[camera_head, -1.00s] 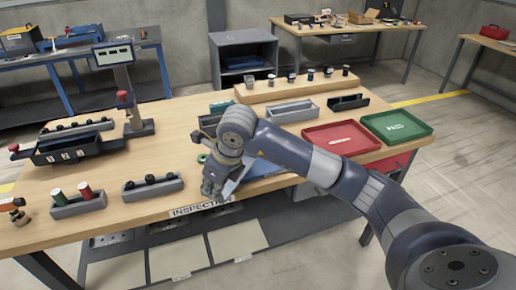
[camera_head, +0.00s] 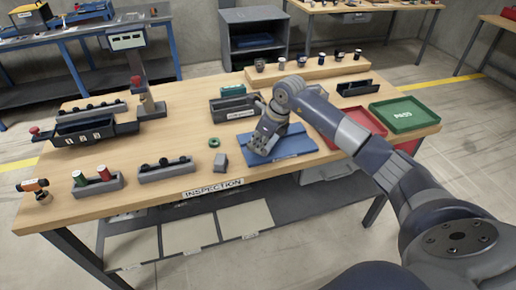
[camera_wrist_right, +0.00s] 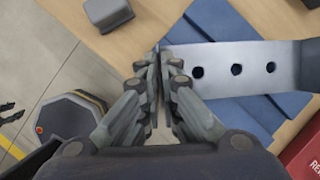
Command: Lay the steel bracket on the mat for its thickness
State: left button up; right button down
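The steel bracket (camera_wrist_right: 235,68) is a pale metal strip with a row of three dark holes in the right wrist view. My right gripper (camera_wrist_right: 160,95) is closed at its left end, with a thin edge of metal between the fingers. The strip extends right over the blue mat (camera_wrist_right: 262,112). In the head view my right gripper (camera_head: 266,138) is over the left part of the blue mat (camera_head: 298,147) and hides most of the bracket. I cannot tell whether the bracket touches the mat.
A grey block (camera_head: 220,161) and a green ring (camera_head: 214,142) are left of the mat. A dark bin (camera_head: 232,108) stands behind it. The red tray (camera_head: 328,124) and green PASS tray (camera_head: 404,115) are to the right.

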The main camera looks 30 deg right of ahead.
jog(key=shift+f, duration=0.35)
notch_tip(320, 180, down, 2)
jog(key=shift+f+p, duration=0.1)
jog(key=shift+p, duration=0.7)
jog(key=shift+f, duration=0.15)
jog(key=c, duration=1.8)
grip_release()
pick_arm(q)
jog(key=shift+s+a+r, duration=0.1)
jog(key=shift+s+r, duration=0.6)
jog(key=shift+s, duration=0.3)
pick_arm(e)
jog(key=shift+a, duration=0.1)
pick_arm(q)
jog(key=shift+w, duration=0.15)
pick_arm(e)
jog(key=shift+s, duration=0.1)
